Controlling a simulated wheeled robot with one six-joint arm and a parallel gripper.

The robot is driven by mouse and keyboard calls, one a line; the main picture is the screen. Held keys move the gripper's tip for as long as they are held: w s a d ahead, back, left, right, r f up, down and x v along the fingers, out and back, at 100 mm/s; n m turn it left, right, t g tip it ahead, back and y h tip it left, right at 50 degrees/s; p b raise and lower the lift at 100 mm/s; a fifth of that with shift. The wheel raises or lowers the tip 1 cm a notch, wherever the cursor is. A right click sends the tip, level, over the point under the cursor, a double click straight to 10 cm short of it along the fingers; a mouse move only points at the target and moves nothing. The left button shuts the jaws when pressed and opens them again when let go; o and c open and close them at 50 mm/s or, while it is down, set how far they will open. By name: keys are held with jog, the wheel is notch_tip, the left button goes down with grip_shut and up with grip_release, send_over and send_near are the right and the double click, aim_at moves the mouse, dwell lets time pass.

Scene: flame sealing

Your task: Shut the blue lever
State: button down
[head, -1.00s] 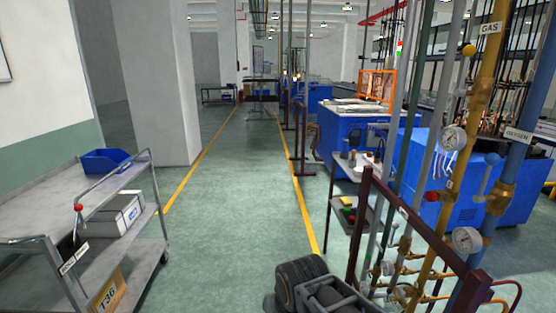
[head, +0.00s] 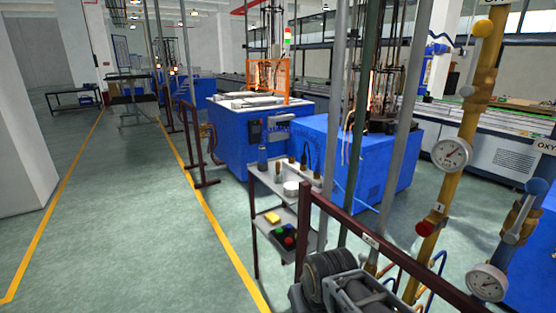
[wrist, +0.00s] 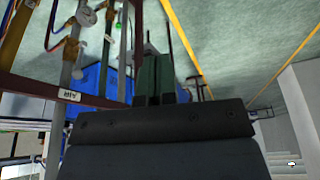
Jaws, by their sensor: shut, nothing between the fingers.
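The blue oxygen pipe stands at the right edge of the head view. Its blue-grey lever (head: 516,222) has a round knob at the upper end, and it slants down to the left across the pipe. My gripper (wrist: 155,68) shows in the wrist view, with its two dark fingers together and empty. It points over the floor, and the lever cannot be made out there. In the head view only my dark arm shows at the bottom, left of the lever; the fingers are hidden.
A yellow gas pipe (head: 463,125) with its own lever (head: 474,60) and a gauge (head: 452,155) stands left of the blue pipe. Another gauge (head: 487,283) sits below the lever. A brown rail (head: 400,250) crosses before the pipes.

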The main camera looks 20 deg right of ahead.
jog(key=w+d+r+m+g+h+p, duration=0.2)
jog(key=d+r+m+g+h+p, duration=0.3)
jog(key=d+r, duration=0.7)
jog(key=w+d+r+m+g+h+p, duration=0.1)
jog(key=d+r+m+g+h+p, duration=0.4)
jog(key=r, duration=1.5)
jog(key=d+g+p, duration=0.5)
jog(key=d, duration=0.3)
jog(key=shift+w+m, duration=0.35)
jog(key=shift+m, duration=0.05)
jog(key=b, duration=1.1)
send_near(528, 183)
jog(key=x, duration=0.6)
jog(key=shift+f, duration=0.1)
jog(key=shift+x, duration=0.8)
